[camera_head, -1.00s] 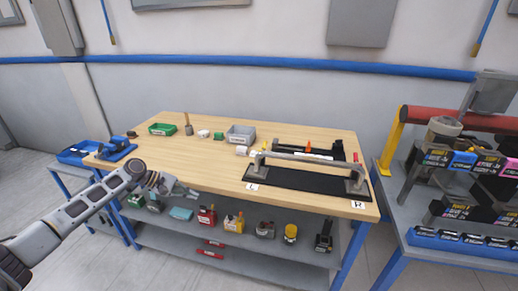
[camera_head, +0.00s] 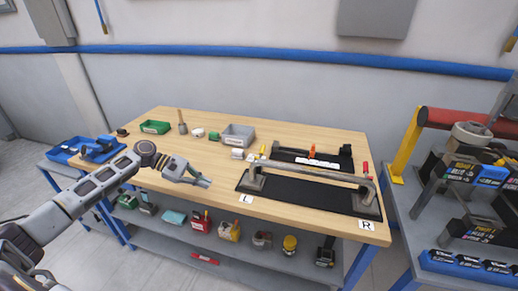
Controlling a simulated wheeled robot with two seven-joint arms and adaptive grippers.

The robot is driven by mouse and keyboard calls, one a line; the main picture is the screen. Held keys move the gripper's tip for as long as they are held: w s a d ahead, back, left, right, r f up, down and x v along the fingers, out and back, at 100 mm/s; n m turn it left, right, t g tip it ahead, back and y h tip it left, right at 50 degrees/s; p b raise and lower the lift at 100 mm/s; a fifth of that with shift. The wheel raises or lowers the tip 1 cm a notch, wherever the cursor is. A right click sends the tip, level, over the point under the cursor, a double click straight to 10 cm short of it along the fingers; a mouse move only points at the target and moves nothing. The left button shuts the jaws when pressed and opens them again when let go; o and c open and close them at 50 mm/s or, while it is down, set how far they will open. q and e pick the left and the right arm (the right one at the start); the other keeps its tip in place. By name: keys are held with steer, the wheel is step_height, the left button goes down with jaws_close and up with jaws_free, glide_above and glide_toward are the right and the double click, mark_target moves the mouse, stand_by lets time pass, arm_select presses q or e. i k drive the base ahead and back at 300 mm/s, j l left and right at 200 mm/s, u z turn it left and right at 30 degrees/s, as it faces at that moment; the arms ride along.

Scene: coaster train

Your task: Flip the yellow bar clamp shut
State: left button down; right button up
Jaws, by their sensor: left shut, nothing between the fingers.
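A small upright yellow piece (camera_head: 262,151), likely the yellow bar clamp, stands behind the left end of a grey bar (camera_head: 315,170). It is too small to tell how its lever sits. The bar spans a black mat (camera_head: 300,192) on the wooden table, with its feet near the labels L (camera_head: 246,198) and R (camera_head: 366,225). A small red piece (camera_head: 365,168) stands behind the bar's right end. My left gripper (camera_head: 207,183) is shut and empty above the table's front edge, left of the mat and apart from the bar. My right gripper is out of view.
A grey bin (camera_head: 237,135), a green tray (camera_head: 155,127) and small parts stand at the back left. A black fixture with an orange piece (camera_head: 312,150) lies behind the bar. A blue tray (camera_head: 70,152) is at left. The table's middle left is clear.

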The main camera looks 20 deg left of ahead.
mark_target(261, 151)
steer(key=i, duration=0.9)
